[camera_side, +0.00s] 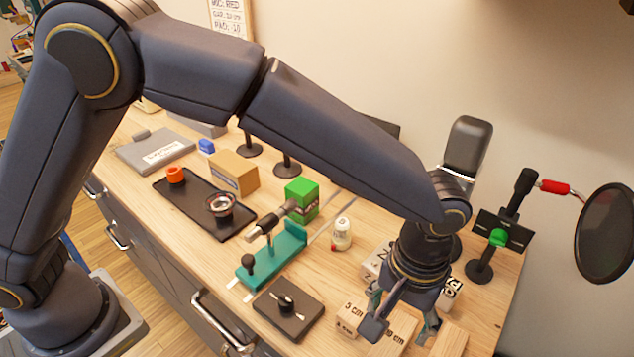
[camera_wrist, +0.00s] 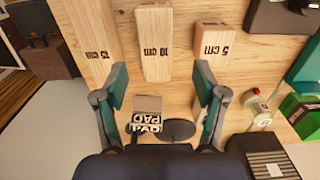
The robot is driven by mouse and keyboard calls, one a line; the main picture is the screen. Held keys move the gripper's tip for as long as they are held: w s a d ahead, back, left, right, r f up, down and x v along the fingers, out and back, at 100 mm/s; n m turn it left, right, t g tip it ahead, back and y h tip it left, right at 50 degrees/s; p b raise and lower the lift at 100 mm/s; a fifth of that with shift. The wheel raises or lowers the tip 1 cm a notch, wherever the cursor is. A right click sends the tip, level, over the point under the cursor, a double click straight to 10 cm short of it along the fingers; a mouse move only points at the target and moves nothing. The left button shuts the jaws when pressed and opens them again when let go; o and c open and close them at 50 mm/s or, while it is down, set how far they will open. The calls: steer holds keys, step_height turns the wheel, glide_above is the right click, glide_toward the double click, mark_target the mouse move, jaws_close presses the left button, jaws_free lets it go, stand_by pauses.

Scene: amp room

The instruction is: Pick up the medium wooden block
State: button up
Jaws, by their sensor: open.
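The medium wooden block, marked 10 cm (camera_wrist: 156,62), lies between two other blocks in the wrist view. The 15 cm block (camera_wrist: 96,52) is to its left and the 5 cm block (camera_wrist: 211,45) to its right. My gripper (camera_wrist: 162,86) is open and empty, with its fingertips on either side of the near end of the 10 cm block in the picture. In the side view my gripper (camera_side: 402,325) hangs over the blocks and partly hides the 10 cm block (camera_side: 400,322). The 5 cm block (camera_side: 350,315) stands to its left. I cannot tell the exact height gap.
A lettered box (camera_wrist: 147,108) and a dark round base (camera_wrist: 178,130) are near the gripper. A microphone stand (camera_side: 480,270) is right.

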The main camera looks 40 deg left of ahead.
mark_target(395, 337)
steer(key=shift+s+d+f, duration=0.1)
steer(key=shift+d+f, duration=0.05)
steer(key=shift+f, duration=1.45)
steer(key=shift+d+f, duration=0.1)
steer(key=shift+f, duration=1.45)
steer(key=c, duration=1.3)
